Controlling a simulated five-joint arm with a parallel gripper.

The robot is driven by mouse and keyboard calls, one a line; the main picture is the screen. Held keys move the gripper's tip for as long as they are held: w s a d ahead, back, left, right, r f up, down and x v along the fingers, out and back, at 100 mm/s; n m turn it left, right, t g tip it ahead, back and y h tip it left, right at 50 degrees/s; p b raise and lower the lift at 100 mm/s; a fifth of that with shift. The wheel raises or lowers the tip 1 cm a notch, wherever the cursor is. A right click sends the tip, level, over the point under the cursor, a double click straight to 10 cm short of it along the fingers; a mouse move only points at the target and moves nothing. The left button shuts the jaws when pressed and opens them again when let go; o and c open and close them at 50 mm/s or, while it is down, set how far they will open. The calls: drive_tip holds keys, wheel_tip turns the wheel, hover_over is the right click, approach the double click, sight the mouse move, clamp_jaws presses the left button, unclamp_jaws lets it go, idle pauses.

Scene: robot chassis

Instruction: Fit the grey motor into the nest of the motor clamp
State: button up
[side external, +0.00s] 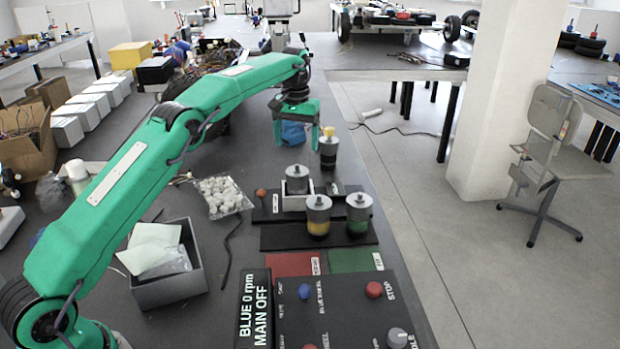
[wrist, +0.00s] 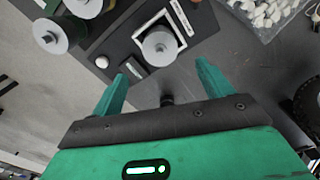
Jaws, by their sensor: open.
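The grey motor (side external: 297,172) is a short upright cylinder. It stands within the pale square frame of the motor clamp (side external: 297,188); whether it is fully seated I cannot tell. In the wrist view the motor (wrist: 160,46) shows its round top and small shaft, with the clamp's white frame (wrist: 139,37) around it. My gripper (side external: 297,146) is open and empty, above and a little behind the motor in the side view. In the wrist view my gripper (wrist: 163,76) has its fingers apart, with the motor beyond the tips and touching neither.
Grey-topped cylinders with a yellow band (side external: 318,224) and a green band (side external: 359,226) stand in front of the clamp. Another cylinder (side external: 328,152) stands behind, right of my gripper. A bag of white pieces (side external: 222,194) lies left. A control panel (side external: 345,310) is in front.

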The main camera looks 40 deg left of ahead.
drive_tip(key=shift+r, duration=0.95)
drive_tip(key=shift+r, duration=0.15)
drive_tip(key=s+d+r+m+t, duration=0.1)
drive_tip(key=s+d+r+t, duration=0.15)
drive_tip(key=s+r, duration=0.55)
drive_tip(key=s+d+r+m+t, duration=0.1)
drive_tip(key=s+d+r, duration=0.2)
drive_tip(key=s+r, duration=0.55)
drive_tip(key=s+d+f+m+t, duration=0.1)
drive_tip(key=s+f, duration=0.5)
drive_tip(key=s, duration=0.6)
drive_tip(key=s+d+f+m+t, duration=0.1)
drive_tip(key=s+f, duration=0.5)
drive_tip(key=s, duration=0.6)
drive_tip(key=shift+s+d+f, duration=0.15)
drive_tip(key=shift+s+f, duration=0.2)
drive_tip(key=shift+c, duration=0.2)
